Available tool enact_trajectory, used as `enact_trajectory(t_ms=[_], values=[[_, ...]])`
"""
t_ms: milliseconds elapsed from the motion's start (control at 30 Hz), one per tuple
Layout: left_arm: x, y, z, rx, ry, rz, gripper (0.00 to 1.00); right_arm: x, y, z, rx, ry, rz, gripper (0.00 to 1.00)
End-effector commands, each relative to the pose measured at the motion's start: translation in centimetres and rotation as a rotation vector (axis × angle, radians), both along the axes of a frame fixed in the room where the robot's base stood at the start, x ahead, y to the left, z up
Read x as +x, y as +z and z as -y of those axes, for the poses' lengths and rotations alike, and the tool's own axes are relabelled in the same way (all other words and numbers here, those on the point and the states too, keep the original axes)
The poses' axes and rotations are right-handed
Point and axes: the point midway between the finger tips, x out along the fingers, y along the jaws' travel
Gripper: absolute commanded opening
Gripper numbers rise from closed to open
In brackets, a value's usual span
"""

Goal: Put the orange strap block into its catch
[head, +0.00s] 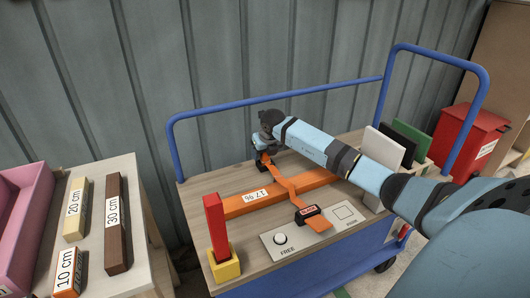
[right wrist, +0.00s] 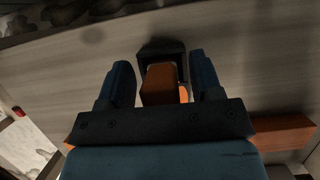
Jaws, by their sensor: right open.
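The orange strap block (right wrist: 160,85) stands between the fingers of my right gripper (right wrist: 160,62) in the right wrist view, with gaps on both sides. The fingers are open. A dark U-shaped catch (right wrist: 162,47) surrounds the block's far end; I cannot tell whether the block is fully seated. In the head view my right gripper (head: 262,146) points down at the far end of the orange strap (head: 289,184), hiding most of the block; a dark piece (head: 263,161) shows below it. The strap crosses the orange beam and runs to a dark buckle (head: 308,211) near the front. My left gripper is not in view.
The orange beam (head: 245,204) with a white label lies across the cart top (head: 205,188). A red post (head: 215,225) in a yellow base stands front left. A blue rail (head: 240,106) borders the back. A grey panel marked FREE (head: 287,240) lies in front; upright boards stand right.

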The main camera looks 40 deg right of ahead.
Motion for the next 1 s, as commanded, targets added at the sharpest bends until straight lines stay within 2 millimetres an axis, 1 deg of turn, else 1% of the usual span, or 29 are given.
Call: enact_trajectory(t_ms=[67,167,267,300,333,367,433,600,700,833,1000], values=[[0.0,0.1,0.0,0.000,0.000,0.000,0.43,0.0,0.3,0.0,0.000,0.000,0.001,0.59],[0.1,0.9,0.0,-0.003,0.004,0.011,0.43,-0.3,1.4,0.0,-0.003,0.000,0.001,0.59],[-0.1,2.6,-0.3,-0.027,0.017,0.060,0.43,-0.9,3.2,-0.2,-0.004,0.002,0.002,0.59],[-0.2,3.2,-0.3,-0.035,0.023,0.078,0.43,-1.2,4.1,-0.3,-0.004,0.001,0.003,0.59],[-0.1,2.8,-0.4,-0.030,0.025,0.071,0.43,-2.1,3.3,-0.5,-0.004,0.003,-0.002,0.59],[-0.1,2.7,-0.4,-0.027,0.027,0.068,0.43,-2.8,3.2,-0.7,-0.005,0.003,-0.003,0.59],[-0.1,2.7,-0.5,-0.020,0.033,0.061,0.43,-4.4,3.2,-1.3,-0.004,0.004,-0.003,0.59],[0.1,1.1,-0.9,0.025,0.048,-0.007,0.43,-8.1,3.1,-2.4,-0.004,0.003,-0.003,0.59],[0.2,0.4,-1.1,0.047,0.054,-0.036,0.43,-9.8,3.2,-3.0,-0.003,0.004,-0.002,0.59],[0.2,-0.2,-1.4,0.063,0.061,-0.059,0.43,-11.4,3.1,-3.6,-0.002,0.002,-0.001,0.59],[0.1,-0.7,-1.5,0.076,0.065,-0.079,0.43,-12.4,3.1,-4.0,-0.001,0.002,0.001,0.59]])
